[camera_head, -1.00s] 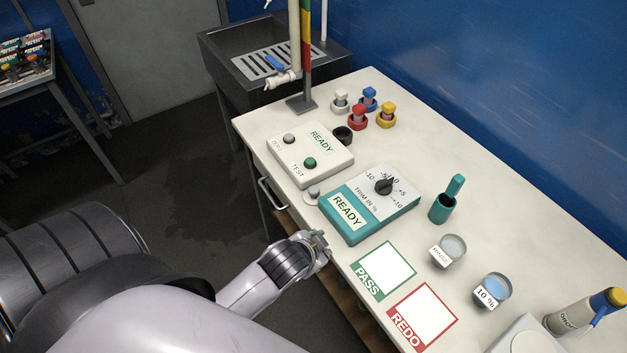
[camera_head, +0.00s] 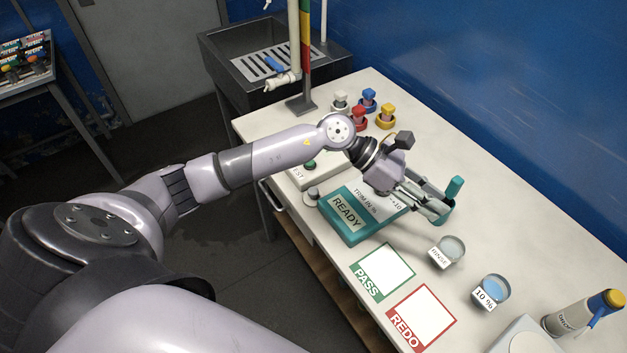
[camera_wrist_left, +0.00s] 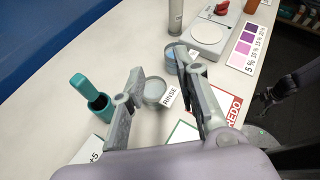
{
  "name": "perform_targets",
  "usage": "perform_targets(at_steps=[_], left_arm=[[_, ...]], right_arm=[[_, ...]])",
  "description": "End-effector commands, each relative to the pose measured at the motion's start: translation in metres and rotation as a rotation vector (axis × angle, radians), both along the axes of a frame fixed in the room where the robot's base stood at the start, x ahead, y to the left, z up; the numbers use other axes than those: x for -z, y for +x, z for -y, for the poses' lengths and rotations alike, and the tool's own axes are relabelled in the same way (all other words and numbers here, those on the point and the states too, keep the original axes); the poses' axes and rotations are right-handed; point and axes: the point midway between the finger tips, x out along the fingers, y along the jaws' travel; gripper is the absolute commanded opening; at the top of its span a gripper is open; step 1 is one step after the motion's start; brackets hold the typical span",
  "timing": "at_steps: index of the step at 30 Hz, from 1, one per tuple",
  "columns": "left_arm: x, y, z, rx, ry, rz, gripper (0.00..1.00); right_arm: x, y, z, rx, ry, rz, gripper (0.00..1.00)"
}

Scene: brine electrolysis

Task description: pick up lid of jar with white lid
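The small jar with the white lid (camera_head: 341,101) stands at the back of the bench in the head view, at the left of a cluster of jars with blue (camera_head: 369,97), red (camera_head: 358,117) and yellow (camera_head: 386,117) lids. My left gripper (camera_head: 437,203) is above the bench, well to the right of the white-lidded jar, near the teal holder. In the left wrist view its two fingers (camera_wrist_left: 158,62) are spread with nothing between them. A dark jointed part (camera_wrist_left: 268,96) at the right of that view may be my right gripper; its fingers are unclear.
The teal holder (camera_head: 454,188), rinse dish (camera_head: 452,248), 10 % dish (camera_head: 496,287) and a bottle (camera_head: 572,316) stand to the right. PASS (camera_head: 385,272) and REDO (camera_head: 425,317) cards lie in front.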

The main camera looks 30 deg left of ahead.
Motion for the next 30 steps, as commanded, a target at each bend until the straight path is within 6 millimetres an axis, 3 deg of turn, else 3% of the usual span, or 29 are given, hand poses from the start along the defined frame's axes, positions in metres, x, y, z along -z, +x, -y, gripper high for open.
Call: perform_targets(at_steps=[3, 5, 6, 9, 12, 17, 30], left_arm=[[0.035, 0.011, -0.076, 0.149, 0.418, 0.089, 0.29], [0.045, 0.015, -0.119, 0.206, 0.601, 0.097, 0.29], [0.047, 0.017, -0.147, 0.235, 0.709, 0.092, 0.29], [0.045, 0.02, -0.207, 0.286, 0.925, 0.061, 0.29], [0.038, 0.019, -0.248, 0.312, 1.061, 0.021, 0.29], [0.041, 0.016, -0.272, 0.328, 1.14, -0.012, 0.29], [0.134, 0.016, -0.273, 0.328, 1.138, -0.013, 0.29]], right_arm=[[-0.001, 0.0, 0.0, 0.0, 0.0, 0.0, 0.67], [-0.002, 0.0, 0.0, 0.0, 0.0, 0.001, 0.67], [-0.002, 0.0, 0.0, 0.001, 0.0, 0.001, 0.67], [-0.002, 0.0, 0.0, 0.001, 0.0, 0.001, 0.67], [-0.003, 0.001, -0.001, 0.001, 0.001, 0.002, 0.67], [0.003, 0.001, -0.003, 0.002, 0.004, 0.001, 0.67], [0.053, 0.002, -0.004, 0.0, 0.006, 0.003, 0.67]])
